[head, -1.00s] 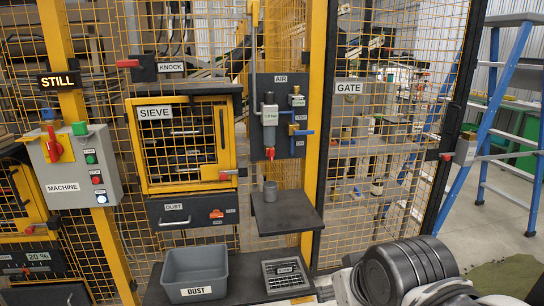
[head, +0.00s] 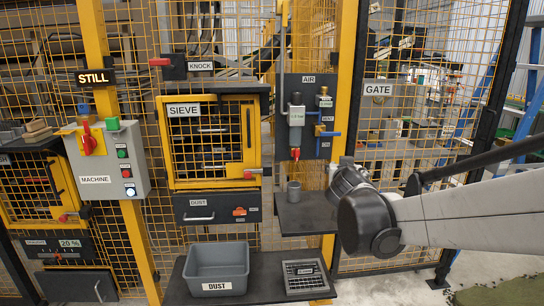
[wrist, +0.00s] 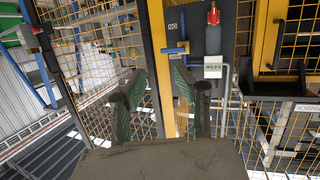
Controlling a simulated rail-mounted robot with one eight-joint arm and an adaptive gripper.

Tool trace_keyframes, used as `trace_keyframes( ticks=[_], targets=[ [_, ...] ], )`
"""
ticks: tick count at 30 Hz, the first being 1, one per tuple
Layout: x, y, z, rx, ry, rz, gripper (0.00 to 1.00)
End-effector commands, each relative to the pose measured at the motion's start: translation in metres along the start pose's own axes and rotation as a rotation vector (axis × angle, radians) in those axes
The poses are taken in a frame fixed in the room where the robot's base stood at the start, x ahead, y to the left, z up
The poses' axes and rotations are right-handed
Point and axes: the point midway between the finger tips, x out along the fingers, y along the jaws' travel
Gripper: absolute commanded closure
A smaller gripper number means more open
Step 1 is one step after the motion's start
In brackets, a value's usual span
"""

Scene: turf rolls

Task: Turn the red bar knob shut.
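Below the grey cylinder on the AIR panel (head: 303,100) hangs a small red knob (head: 296,153). In the wrist view, where the panel appears upside down, this red knob (wrist: 213,15) is at the top. A red bar-shaped knob (head: 87,137) also sits on a yellow plate on the grey MACHINE box at left, pointing about upright. I cannot tell which one the task names. My gripper (head: 347,180) is right of and below the AIR knob, apart from it. In the wrist view my gripper (wrist: 159,68) is open and empty, its green-padded fingers spread.
Blue valve levers (head: 326,133) are on the AIR panel. A small dark shelf (head: 305,215) below it carries a grey cup (head: 293,192). The SIEVE box (head: 213,142), yellow posts and mesh fence surround this. A grey DUST bin (head: 217,268) stands on the lower bench.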

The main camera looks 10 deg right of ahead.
Motion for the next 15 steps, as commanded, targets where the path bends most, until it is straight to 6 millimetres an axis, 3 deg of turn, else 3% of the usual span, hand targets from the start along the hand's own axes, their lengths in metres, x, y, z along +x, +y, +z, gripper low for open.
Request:
trace_keyframes(
  ticks=[3,8,15],
  targets=[
    [0.033,-0.019,-0.005,0.005,0.069,-0.035,0.70],
    [0.072,-0.046,-0.003,0.009,0.147,-0.100,0.70],
    [0.121,-0.090,0.020,0.006,0.217,-0.216,0.70]
  ],
)
